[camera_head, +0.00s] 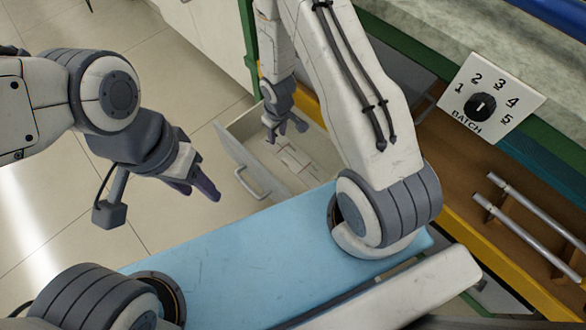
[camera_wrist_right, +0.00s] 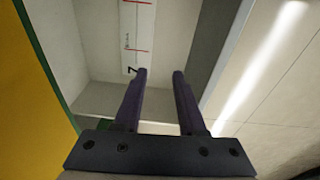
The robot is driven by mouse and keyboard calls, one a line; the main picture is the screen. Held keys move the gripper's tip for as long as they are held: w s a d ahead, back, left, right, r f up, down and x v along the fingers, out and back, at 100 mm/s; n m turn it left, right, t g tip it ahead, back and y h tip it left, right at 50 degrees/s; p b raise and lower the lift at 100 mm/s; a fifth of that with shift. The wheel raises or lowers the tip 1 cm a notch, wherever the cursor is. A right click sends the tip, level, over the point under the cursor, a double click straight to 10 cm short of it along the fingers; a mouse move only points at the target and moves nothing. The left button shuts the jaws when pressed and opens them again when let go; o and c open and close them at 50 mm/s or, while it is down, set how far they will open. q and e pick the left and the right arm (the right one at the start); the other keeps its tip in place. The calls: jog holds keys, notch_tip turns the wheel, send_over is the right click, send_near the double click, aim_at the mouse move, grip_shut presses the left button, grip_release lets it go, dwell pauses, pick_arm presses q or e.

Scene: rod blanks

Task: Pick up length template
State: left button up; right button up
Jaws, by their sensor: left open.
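A white strip with red lines and small dark marks, which looks like the length template (camera_wrist_right: 137,28), lies in the open drawer in the right wrist view. A pale flat piece (camera_head: 295,160) shows in the drawer in the head view. My right gripper (camera_head: 286,131) hangs over the drawer. In the right wrist view its two purple fingers (camera_wrist_right: 162,73) are apart with nothing between them, and the strip lies beyond the left fingertip. I cannot tell the height between them. My left gripper (camera_head: 203,190) is open and empty, left of the drawer.
The open drawer (camera_head: 235,152) has a handle (camera_head: 252,185) on its front. A batch dial plate (camera_head: 500,97) and two metal rods (camera_head: 530,220) are at the right, on the bench. Tiled floor (camera_head: 75,215) is clear at the left.

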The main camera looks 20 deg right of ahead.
jog(key=b, duration=0.3)
send_near(285, 162)
notch_tip(285, 162, down, 3)
jog(key=b, duration=0.2)
jog(key=shift+s+a+f+b, duration=0.15)
jog(key=shift+a+f+b, duration=0.05)
jog(key=shift+b, duration=0.1)
jog(key=f+b, duration=0.2)
jog(key=w+f+b, duration=0.1)
jog(key=f+b, duration=0.1)
jog(key=f, duration=0.1)
jog(key=shift+d+f, duration=0.15)
jog(key=shift+f, duration=0.05)
pick_arm(q)
notch_tip(285, 162, down, 11)
jog(key=shift+f, duration=0.15)
pick_arm(e)
jog(key=shift+r, duration=0.1)
grip_shut()
